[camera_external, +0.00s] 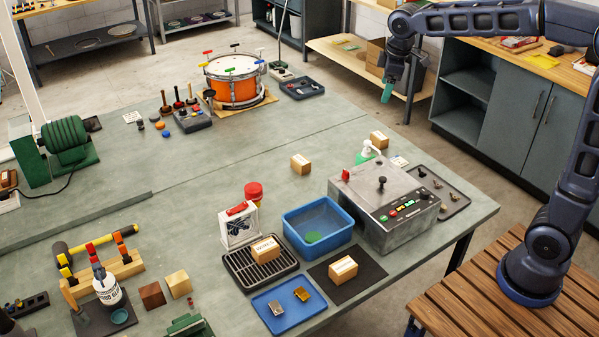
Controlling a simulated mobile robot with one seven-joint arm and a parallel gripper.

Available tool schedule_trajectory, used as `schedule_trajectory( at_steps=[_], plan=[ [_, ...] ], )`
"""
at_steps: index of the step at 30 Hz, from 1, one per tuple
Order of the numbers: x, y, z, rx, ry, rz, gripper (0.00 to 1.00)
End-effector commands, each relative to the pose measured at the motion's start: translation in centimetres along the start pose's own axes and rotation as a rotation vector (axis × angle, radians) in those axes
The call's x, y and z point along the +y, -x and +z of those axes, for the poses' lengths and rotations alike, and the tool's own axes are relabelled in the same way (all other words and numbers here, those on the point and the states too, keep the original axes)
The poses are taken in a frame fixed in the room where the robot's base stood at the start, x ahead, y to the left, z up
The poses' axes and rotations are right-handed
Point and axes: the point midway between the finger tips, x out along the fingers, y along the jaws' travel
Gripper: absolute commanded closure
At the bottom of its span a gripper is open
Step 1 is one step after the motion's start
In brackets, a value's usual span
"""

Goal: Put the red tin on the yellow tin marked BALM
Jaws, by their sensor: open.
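A round red tin (253,190) stands at mid-table, just behind a white box with a dark picture. Below the red tin a little yellow (259,201) shows, which may be the yellow tin; the red tin appears to rest on it. The white box hides most of what is beneath, and no BALM marking can be read. My gripper (387,92) has teal fingertips and hangs at the upper right, beyond the table's edge, high and far from both. It is open, and nothing shows between its fingers.
The white box (238,228) stands in front of the tins. A black rack (240,271) with a carton, a blue bin (289,233) and a grey machine (370,226) stand close by. An orange drum (236,92) is farther back. The table's middle (200,180) is clear.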

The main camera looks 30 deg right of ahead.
Motion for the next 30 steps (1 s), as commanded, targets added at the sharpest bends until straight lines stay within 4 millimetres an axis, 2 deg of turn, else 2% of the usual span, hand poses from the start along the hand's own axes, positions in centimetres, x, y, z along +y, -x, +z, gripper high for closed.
schedule_trajectory(
  at_steps=[1,6,15,24,30],
  plan=[
    [-0.1,0.8,1.9,0.007,-0.037,0.009,0.24],
    [-1.1,2.5,7.9,0.028,-0.172,0.029,0.24],
    [-4.0,3.6,18.1,0.071,-0.407,0.059,0.24],
    [-8.3,2.6,27.2,0.122,-0.643,0.078,0.24],
    [-10.9,1.1,31.6,0.154,-0.770,0.085,0.24]
  ],
)
